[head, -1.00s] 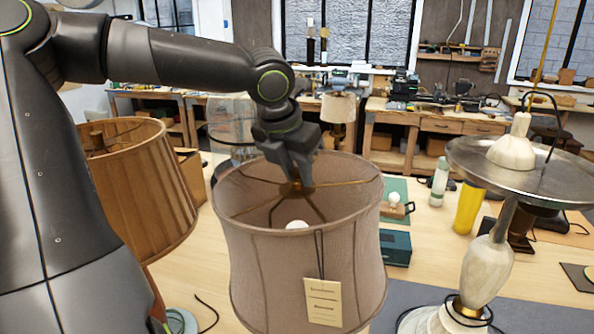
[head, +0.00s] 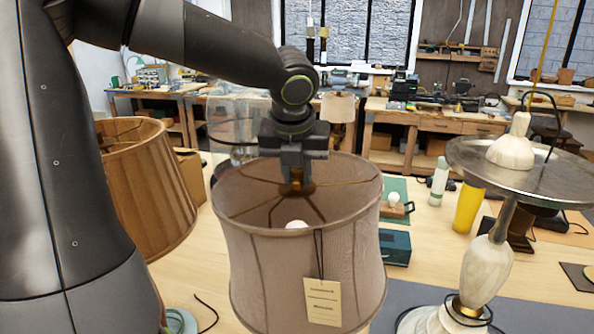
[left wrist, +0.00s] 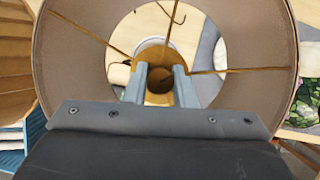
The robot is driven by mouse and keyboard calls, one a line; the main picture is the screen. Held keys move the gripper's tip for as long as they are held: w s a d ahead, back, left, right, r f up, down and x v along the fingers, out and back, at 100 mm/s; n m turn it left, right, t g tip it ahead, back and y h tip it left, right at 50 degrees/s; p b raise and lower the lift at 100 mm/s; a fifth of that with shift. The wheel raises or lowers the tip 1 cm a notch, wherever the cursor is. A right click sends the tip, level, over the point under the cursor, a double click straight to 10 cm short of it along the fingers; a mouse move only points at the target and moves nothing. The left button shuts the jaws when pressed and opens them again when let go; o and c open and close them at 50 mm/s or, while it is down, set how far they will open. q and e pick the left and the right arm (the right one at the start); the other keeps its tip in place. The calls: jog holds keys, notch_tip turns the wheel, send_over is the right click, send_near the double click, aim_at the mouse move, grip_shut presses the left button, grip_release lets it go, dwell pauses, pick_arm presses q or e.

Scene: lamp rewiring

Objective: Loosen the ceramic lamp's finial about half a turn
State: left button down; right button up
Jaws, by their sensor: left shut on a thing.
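The ceramic lamp's shade (head: 300,262) is a beige drum with a paper tag (head: 322,302) hanging from its front. Brass spokes run across its open top to the finial (head: 297,187) at the hub. My left gripper (head: 296,172) points straight down from above and is shut on the finial. In the left wrist view the two fingers (left wrist: 160,84) stand on either side of the round brass finial (left wrist: 159,86). A white bulb (head: 297,224) shows inside the shade. The lamp's body is hidden by the shade. My right gripper is not in view.
A pleated tan shade (head: 145,190) stands close on the left. A pale lamp with a metal disc (head: 525,172) stands at the right. A yellow bottle (head: 468,207), a pale green bottle (head: 440,182) and a teal box (head: 394,247) stand on the wooden table between.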

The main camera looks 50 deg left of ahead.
pick_arm(q)
jog(key=c, duration=1.2)
grip_release()
